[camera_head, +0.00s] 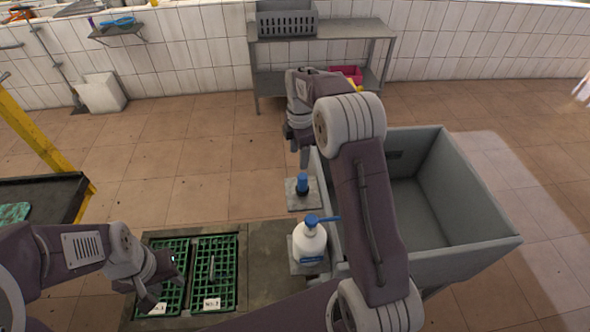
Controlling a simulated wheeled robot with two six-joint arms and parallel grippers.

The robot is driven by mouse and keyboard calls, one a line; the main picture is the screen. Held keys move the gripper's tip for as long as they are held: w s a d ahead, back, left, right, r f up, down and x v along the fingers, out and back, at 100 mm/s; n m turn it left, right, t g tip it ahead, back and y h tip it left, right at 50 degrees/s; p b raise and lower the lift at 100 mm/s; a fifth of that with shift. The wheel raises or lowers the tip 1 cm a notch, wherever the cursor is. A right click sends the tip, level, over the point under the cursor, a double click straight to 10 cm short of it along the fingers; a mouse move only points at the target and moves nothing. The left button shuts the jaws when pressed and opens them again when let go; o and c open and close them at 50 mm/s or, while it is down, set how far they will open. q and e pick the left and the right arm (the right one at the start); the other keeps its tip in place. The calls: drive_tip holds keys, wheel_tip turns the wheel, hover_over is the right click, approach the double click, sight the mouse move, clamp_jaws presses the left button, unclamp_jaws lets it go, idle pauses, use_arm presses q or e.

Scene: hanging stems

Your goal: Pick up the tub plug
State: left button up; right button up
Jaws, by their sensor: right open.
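A small blue-topped piece with a dark base, which looks like the tub plug (302,185), stands on a square grey pad (296,202) beside the grey tub (467,185). My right gripper (299,150) points down just above the plug, open, with a small gap between them. Its arm crosses in front of the tub and hides part of it. My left gripper (162,291) is low over the green crate marked NO.1 (177,246); its finger opening is not clear.
A white pump bottle (310,243) with a blue top stands near the tub's left wall, close to my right arm. A second green crate (227,252) holds a thin dark item. A metal bench (344,30) with a grey crate (287,22) stands at the back wall. The floor between is clear.

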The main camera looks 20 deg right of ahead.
sight(303, 176)
drive_tip(key=shift+s+d+f, duration=0.15)
drive_tip(key=shift+d+f, duration=0.15)
drive_tip(key=shift+f, duration=0.35)
drive_tip(key=shift+s+r+p, duration=0.35)
drive_tip(key=shift+s+r, duration=0.05)
drive_tip(key=shift+s, duration=0.45)
drive_tip(key=shift+f, duration=0.35)
drive_tip(key=f, duration=0.2)
drive_tip(key=w+f, duration=0.1)
drive_tip(key=shift+f, duration=0.4)
drive_tip(key=shift+s+f+p, duration=0.25)
drive_tip(key=shift+f+p, duration=0.05)
drive_tip(key=shift+p, duration=0.15)
wheel_tip(303, 176, down, 4)
drive_tip(key=shift+d+f+p, duration=0.1)
drive_tip(key=shift+d+p, duration=0.05)
drive_tip(key=shift+p, duration=0.25)
drive_tip(key=shift+w+f, duration=0.1)
drive_tip(key=shift+f, duration=0.1)
drive_tip(key=shift+r, duration=0.1)
drive_tip(key=c, duration=0.6)
clamp_jaws()
use_arm(q)
drive_tip(key=r, duration=0.2)
drive_tip(key=shift+s+a+r, duration=0.15)
drive_tip(key=shift+s+r, duration=0.15)
drive_tip(key=shift+r, duration=0.1)
use_arm(e)
drive_tip(key=shift+r, duration=0.1)
